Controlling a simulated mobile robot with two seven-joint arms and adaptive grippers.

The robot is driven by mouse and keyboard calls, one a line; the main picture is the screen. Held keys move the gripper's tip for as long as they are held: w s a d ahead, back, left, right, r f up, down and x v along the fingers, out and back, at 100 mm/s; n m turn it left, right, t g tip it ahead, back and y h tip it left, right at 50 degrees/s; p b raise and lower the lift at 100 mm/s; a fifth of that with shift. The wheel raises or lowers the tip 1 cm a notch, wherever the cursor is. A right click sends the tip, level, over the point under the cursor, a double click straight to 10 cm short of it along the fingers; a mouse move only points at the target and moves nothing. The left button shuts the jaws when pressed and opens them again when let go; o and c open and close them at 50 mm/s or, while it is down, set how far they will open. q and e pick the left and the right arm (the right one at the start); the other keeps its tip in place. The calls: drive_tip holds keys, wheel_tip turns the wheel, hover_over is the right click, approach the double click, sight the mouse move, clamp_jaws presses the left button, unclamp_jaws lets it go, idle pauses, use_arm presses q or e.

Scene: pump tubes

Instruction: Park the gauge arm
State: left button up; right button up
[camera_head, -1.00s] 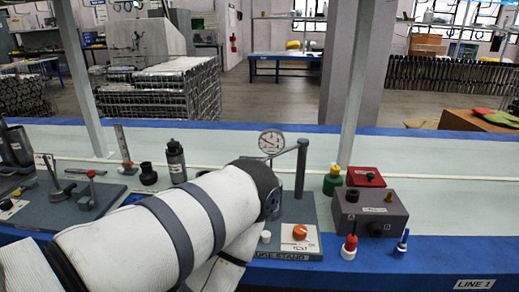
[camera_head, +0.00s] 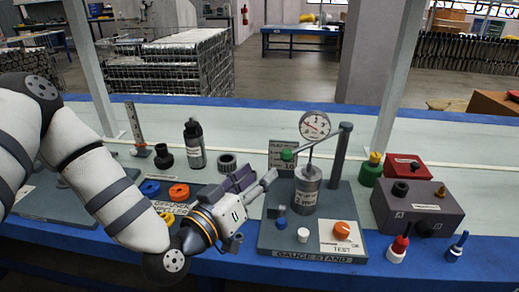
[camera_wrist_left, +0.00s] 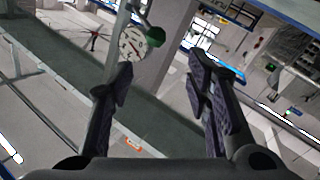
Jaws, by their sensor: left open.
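The gauge arm (camera_head: 329,138) reaches left from an upright post on the grey gauge stand (camera_head: 275,236). A metal cylinder (camera_head: 306,190) stands on the stand under the gauge. My left gripper (camera_head: 258,178) is open and empty, just left of the knob and cylinder, fingers pointing toward the arm. In the left wrist view the gauge (camera_wrist_left: 132,42) and green knob (camera_wrist_left: 155,37) appear beyond the open fingers (camera_wrist_left: 163,72). My right gripper is not in view.
An orange knob (camera_head: 341,230) and a small white knob (camera_head: 303,235) sit at the stand's front. A grey box (camera_head: 417,208) stands to the right.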

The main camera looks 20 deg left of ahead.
sight(283, 156)
use_arm(q)
drive_tip(key=w+d, duration=0.1)
drive_tip(key=w, duration=0.2)
drive_tip(key=w+d, duration=0.1)
drive_tip(key=w, duration=0.3)
drive_tip(key=w+d+b, duration=0.1)
drive_tip(key=w, duration=0.3)
drive_tip(key=shift+w, duration=0.1)
drive_tip(key=shift+a, duration=0.1)
clamp_jaws()
